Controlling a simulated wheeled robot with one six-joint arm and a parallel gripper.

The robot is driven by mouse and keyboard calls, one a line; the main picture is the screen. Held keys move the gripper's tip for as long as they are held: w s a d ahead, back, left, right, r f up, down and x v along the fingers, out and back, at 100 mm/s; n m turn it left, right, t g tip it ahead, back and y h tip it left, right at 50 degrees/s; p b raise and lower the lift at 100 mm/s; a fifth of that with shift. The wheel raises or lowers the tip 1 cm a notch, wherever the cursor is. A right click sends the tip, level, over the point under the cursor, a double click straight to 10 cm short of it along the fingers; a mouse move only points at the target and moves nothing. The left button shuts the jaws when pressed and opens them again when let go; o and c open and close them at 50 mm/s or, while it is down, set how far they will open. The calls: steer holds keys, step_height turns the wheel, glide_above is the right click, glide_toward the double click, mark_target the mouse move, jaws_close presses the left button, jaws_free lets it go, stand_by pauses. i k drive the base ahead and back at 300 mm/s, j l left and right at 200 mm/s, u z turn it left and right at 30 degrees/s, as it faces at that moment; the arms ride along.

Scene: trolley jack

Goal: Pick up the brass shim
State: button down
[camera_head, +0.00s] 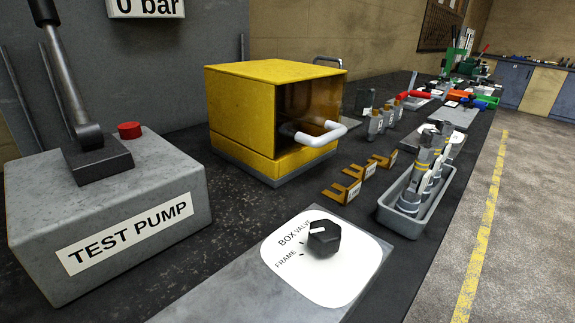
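Three small brass-coloured forked pieces with pale labels lie in a row on the dark bench, right of the yellow box. The nearest brass piece (338,193) is the largest in view. The middle brass piece (361,172) and the far brass piece (381,161) lie behind it. They look like slotted shims; their labels are too small to read, so I cannot tell which one is the brass shim of the task. My gripper is not in view.
A yellow box (245,105) with a white handle stands left of the brass pieces. A grey tray (400,217) of metal cylinders stands to their right. A black valve knob (323,238) rises in front. A grey test pump (105,220) fills the left.

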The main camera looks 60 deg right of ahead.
mark_target(347, 195)
steer(key=z, duration=1.95)
steer(key=i+l+u, duration=0.15)
steer(key=l+u, duration=0.15)
steer(key=l, duration=0.25)
steer(key=i+l+u, duration=0.1)
steer(key=l+u, duration=0.15)
steer(key=l, duration=0.3)
